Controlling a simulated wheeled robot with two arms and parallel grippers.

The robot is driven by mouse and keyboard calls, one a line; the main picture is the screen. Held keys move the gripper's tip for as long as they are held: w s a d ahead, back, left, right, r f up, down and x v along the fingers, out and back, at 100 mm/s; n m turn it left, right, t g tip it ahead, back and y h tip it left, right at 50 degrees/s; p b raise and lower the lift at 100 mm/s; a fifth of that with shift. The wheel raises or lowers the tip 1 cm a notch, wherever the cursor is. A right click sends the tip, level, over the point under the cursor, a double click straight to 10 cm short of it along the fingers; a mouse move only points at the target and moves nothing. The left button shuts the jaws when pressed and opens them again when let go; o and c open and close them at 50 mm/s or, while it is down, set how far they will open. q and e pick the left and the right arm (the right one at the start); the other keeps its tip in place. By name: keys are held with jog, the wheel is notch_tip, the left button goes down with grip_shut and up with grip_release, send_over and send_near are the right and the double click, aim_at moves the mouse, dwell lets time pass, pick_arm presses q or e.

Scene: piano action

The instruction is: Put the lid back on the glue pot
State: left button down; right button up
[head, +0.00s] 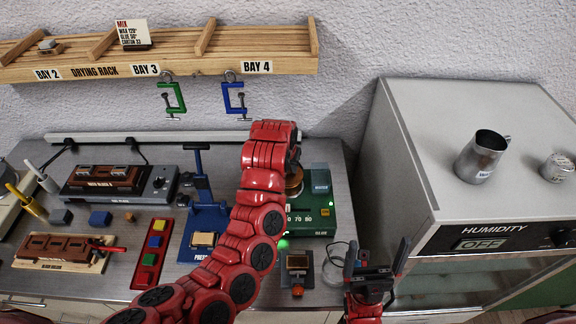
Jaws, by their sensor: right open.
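A green heater box (323,210) with a lit scale stands on the bench, and a copper-coloured round part (295,178), likely the glue pot, shows at its top left. I cannot tell the lid apart, or whether the pot is covered. My left arm bends over the heater; only a dark bit of its gripper (294,157) shows near the copper part, and its fingers are hidden. My right gripper (376,256) is open and empty at the bench's front right, to the right of and nearer than the heater.
A clear round dish or ring (339,270) lies left of my right gripper. A small dark stand (298,267) is beside it. A blue press (205,220) and red tray (152,253) stand left. A humidity cabinet (450,140) bounds the right; the drying rack (180,50) hangs behind.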

pick_arm(q)
jog(key=shift+b, duration=0.55)
dwell(1.2)
jog(key=shift+f+b, duration=0.2)
jog(key=shift+b, duration=0.45)
dwell(0.7)
dwell(0.3)
jog(key=shift+c, duration=0.4)
grip_release()
jog(key=shift+r, duration=0.15)
jog(key=shift+r, duration=3.45)
jog(key=shift+c, duration=0.2)
